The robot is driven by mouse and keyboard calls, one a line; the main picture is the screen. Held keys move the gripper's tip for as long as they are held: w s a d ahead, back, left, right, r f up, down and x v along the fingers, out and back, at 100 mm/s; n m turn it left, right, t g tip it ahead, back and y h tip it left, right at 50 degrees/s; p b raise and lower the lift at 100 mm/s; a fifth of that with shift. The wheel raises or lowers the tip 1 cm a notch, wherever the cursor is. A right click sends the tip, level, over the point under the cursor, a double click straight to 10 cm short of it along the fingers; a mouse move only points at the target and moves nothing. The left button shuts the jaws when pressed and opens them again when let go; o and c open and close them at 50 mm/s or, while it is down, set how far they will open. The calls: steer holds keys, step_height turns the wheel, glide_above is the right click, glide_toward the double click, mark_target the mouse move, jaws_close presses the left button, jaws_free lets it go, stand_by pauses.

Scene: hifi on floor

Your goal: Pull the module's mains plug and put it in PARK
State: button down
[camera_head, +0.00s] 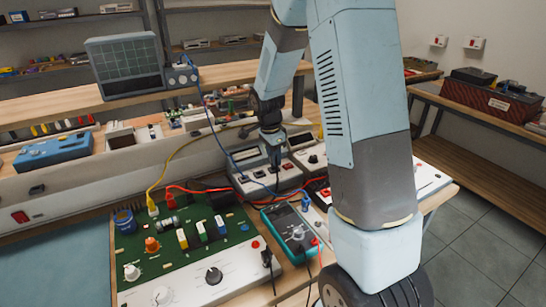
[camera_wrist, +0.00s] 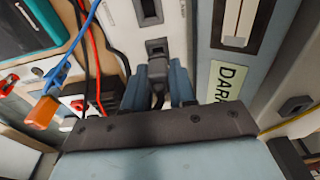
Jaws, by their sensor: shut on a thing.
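My gripper (camera_head: 274,163) points down over a pale grey socket unit (camera_head: 262,179) behind the green module board (camera_head: 190,238). In the wrist view, the two blue-grey fingers of my gripper (camera_wrist: 159,86) are shut on a black mains plug (camera_wrist: 157,78). The plug is just below a dark socket opening (camera_wrist: 156,46) on a white strip. I cannot tell whether its pins are in a socket. A pale label (camera_wrist: 225,84), partly hidden, with large letters lies to the right of the fingers; its end is cut off. The PARK place is not clearly readable.
A teal multimeter (camera_head: 291,230) with red and black leads lies in front of the socket units. Red, black and blue cables with an orange plug (camera_wrist: 41,112) run close left of my gripper. A oscilloscope (camera_head: 124,63) stands on the shelf behind.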

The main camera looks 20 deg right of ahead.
steer(key=shift+f, duration=0.8)
stand_by(0.9)
steer(key=c, duration=0.8)
jaws_free()
steer(key=shift+c, duration=0.2)
steer(key=shift+r, duration=0.15)
step_height(320, 180, up, 18)
steer(key=a, duration=0.1)
steer(key=shift+s+a+r, duration=0.15)
steer(key=shift+s+a, duration=0.05)
steer(key=shift+a, duration=0.1)
stand_by(0.3)
